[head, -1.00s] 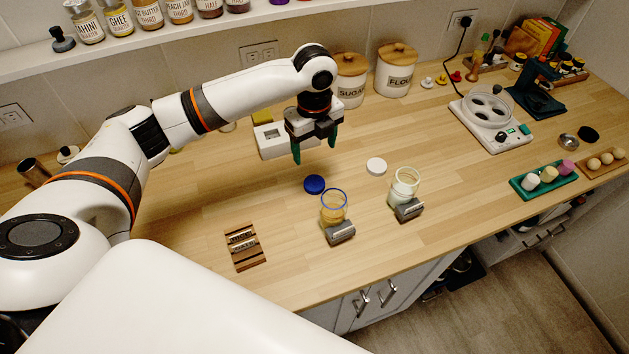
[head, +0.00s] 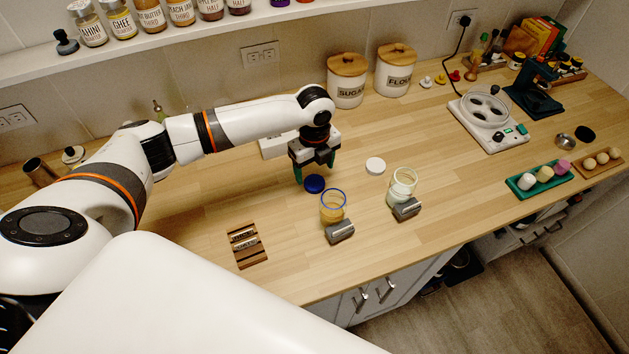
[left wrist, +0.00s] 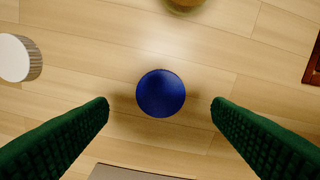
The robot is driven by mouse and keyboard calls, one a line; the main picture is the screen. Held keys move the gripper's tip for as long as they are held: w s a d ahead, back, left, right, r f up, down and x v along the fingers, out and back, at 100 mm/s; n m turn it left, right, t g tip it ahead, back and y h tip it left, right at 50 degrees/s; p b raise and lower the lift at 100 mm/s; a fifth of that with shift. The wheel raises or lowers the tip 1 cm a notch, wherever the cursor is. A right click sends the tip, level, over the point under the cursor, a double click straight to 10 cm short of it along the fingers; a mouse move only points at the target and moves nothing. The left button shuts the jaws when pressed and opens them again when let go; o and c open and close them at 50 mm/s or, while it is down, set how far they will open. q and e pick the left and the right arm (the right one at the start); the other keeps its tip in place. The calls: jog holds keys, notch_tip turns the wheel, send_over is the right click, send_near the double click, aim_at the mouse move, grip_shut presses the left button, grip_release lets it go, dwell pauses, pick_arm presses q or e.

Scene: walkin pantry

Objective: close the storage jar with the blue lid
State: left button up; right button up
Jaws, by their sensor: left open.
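The blue lid (head: 314,184) lies flat on the wooden counter. A glass jar with a blue rim (head: 333,207) and yellowish contents stands open just in front of it, in a grey holder (head: 340,232). My left gripper (head: 315,174) is open and empty, above and slightly behind the blue lid. In the left wrist view the lid (left wrist: 160,93) shows between the two green fingers (left wrist: 160,108), touching neither. The jar's edge (left wrist: 185,4) shows at the top of that view. My right gripper is not in view.
A second open jar (head: 402,186) stands to the right in its own holder, with a white lid (head: 375,165) behind it. A brown label rack (head: 247,245) lies at the front left. A white box (head: 277,145) sits behind my gripper.

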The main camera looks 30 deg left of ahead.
aim_at(314, 182)
pick_arm(q)
jog(key=shift+f+p, duration=0.7)
jog(key=shift+f, duration=1.55)
jog(key=c, duration=1)
